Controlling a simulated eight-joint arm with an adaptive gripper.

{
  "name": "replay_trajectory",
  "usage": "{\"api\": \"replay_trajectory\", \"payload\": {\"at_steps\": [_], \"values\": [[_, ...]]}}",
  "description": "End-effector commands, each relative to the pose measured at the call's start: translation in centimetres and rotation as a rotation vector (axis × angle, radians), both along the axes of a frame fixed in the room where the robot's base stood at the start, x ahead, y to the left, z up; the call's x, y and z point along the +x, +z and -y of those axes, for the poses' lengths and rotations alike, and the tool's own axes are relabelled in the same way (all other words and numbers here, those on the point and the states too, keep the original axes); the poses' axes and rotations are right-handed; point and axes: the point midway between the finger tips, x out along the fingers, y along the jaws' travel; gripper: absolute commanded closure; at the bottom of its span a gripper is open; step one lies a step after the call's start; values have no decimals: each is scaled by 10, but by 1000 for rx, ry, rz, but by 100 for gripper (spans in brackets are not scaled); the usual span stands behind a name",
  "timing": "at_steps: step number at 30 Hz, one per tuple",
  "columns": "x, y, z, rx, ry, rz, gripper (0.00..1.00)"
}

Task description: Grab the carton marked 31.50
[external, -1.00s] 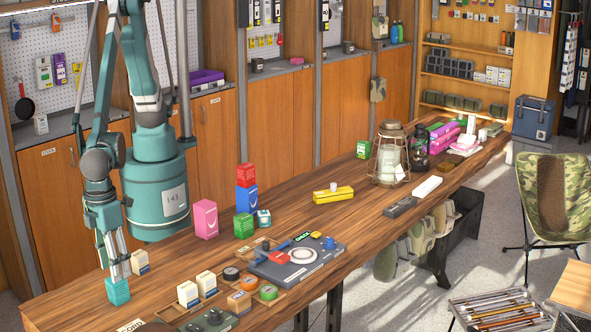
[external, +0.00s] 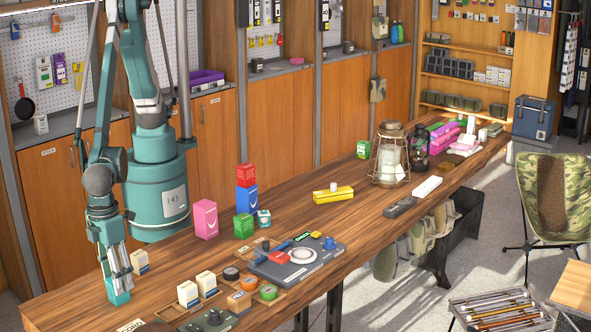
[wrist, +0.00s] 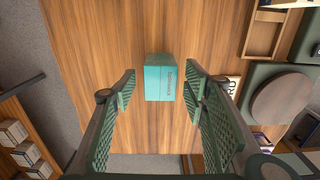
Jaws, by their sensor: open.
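A teal carton (wrist: 159,82) stands on the wooden counter, with small dark print on its side that I cannot read. In the wrist view my gripper (wrist: 160,76) is open, with one finger on each side of the carton and a gap on both sides. In the external view my gripper (external: 117,288) is low over the near left end of the counter, and its fingers hide most of the teal carton (external: 121,298). I cannot read 31.50 on any carton.
White cartons (external: 188,293) stand to the right by a wooden tray with round tins. A pink carton (external: 205,219), a green carton (external: 243,226) and a red box on a blue one stand farther back. Bare counter (wrist: 100,35) surrounds the teal carton.

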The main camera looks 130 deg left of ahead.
Motion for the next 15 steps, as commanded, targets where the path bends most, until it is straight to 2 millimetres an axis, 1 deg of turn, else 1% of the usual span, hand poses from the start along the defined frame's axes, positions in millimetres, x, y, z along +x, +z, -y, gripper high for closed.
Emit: {"api": "replay_trajectory", "payload": {"at_steps": [3,7,10,15], "values": [[1,-15,0,0,0,0,56],[0,-28,0,-1,0,1,56],[1,-33,0,-2,-1,1,56],[1,-35,0,-2,-1,1,56]]}}
